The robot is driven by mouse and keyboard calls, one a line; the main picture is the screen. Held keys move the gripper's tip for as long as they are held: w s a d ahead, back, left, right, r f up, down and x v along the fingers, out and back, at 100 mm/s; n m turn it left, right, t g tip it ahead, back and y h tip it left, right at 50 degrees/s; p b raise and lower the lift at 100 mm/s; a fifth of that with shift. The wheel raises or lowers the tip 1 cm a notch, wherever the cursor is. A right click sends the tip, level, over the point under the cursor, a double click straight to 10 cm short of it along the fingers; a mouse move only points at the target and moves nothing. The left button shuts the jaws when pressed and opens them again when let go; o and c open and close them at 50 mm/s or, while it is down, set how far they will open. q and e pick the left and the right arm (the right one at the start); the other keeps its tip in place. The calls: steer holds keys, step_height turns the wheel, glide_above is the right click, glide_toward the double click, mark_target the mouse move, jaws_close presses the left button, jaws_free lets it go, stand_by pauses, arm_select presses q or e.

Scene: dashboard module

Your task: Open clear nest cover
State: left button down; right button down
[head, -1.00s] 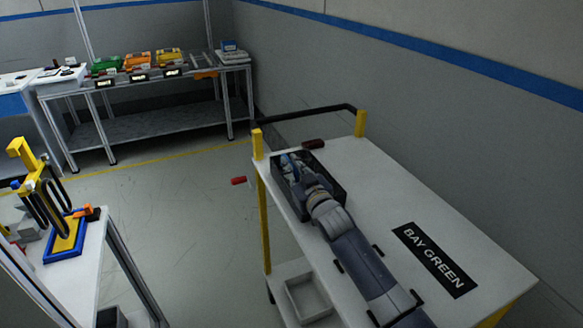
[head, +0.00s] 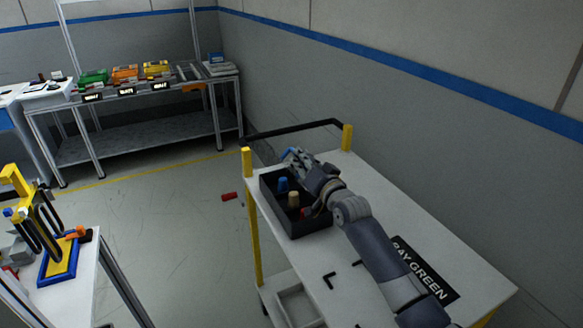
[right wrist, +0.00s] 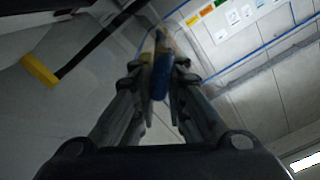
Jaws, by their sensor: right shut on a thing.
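I cannot make out a clear nest cover in either view. A fixture with yellow uprights (head: 38,222) on a blue-edged base (head: 58,258) stands on the white table at the left. My right gripper (head: 295,157) is raised over the far side of the black bin (head: 310,222) on the cart. In the right wrist view its fingers (right wrist: 160,88) are shut on a blue thing (right wrist: 161,74) with a tan end, too dark to name. My left gripper is not in view.
The bin holds a blue-topped piece (head: 282,184), a tan-topped piece (head: 293,200) and something red. The white cart (head: 345,280) has yellow posts and a dark rail. A bench (head: 140,130) with coloured bins stands behind.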

steer(key=w+d+m+b, duration=0.4)
steer(key=d+m+b, duration=0.2)
steer(key=d+m, duration=0.3)
steer(key=shift+d+r+m, duration=0.4)
steer(key=shift+d+r, duration=0.05)
steer(key=shift+d, duration=0.25)
steer(key=shift+w+f, duration=0.1)
steer(key=c, duration=1.8)
jaws_free()
steer(key=shift+o, duration=0.7)
steer(key=shift+d+f, duration=0.1)
